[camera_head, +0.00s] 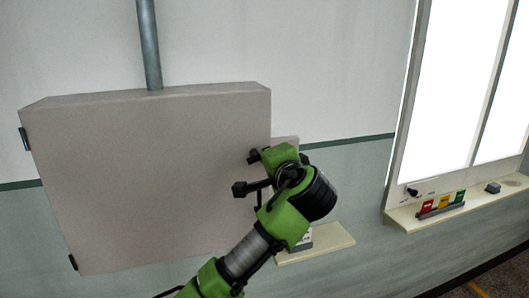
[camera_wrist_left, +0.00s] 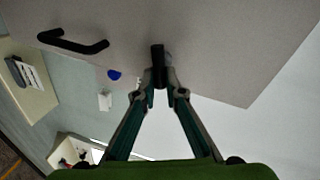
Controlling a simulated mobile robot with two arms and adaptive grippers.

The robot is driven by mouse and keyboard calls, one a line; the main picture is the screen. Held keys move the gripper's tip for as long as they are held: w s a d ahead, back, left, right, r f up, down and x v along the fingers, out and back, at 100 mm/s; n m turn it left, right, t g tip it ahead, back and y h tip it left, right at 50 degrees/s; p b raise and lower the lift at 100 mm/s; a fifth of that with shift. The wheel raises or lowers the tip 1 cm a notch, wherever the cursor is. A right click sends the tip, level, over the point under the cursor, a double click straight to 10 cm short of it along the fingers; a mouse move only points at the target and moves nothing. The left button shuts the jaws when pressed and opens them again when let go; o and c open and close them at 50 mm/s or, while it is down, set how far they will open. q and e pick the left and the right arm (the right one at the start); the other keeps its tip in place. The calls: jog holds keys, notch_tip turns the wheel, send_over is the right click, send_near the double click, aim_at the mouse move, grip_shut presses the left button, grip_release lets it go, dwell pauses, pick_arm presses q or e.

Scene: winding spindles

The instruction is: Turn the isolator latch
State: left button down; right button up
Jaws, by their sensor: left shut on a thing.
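A grey isolator cabinet (camera_head: 150,170) hangs on the wall with its door closed. In the left wrist view a short black latch (camera_wrist_left: 158,62) stands out from the grey door. My left gripper (camera_wrist_left: 158,88) is shut on the end of this latch, one finger on each side. A black pull handle (camera_wrist_left: 72,43) sits on the door to the left of the latch in that view, apart from my fingers. In the head view my green wrist covers the cabinet's right edge, and black parts (camera_head: 240,189) show beside it; I cannot tell the latch from the fingertips there. My right gripper is not in view.
A grey conduit (camera_head: 149,45) rises from the cabinet top. A cream ledge (camera_head: 335,243) is below right, partly behind my arm. Further right, another ledge (camera_head: 410,220) under a bright window holds red, yellow and green items (camera_head: 443,204). The wall between is clear.

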pick_arm(q)
jog(key=shift+d+f+m+y, duration=0.1)
jog(key=shift+m+y, duration=0.1)
jog(key=shift+m, duration=0.45)
jog(key=shift+d+f+m+y, duration=0.1)
jog(key=shift+m+y, duration=0.1)
jog(key=shift+m, duration=0.45)
jog(key=c, duration=2.1)
grip_release()
jog(key=v, duration=1.2)
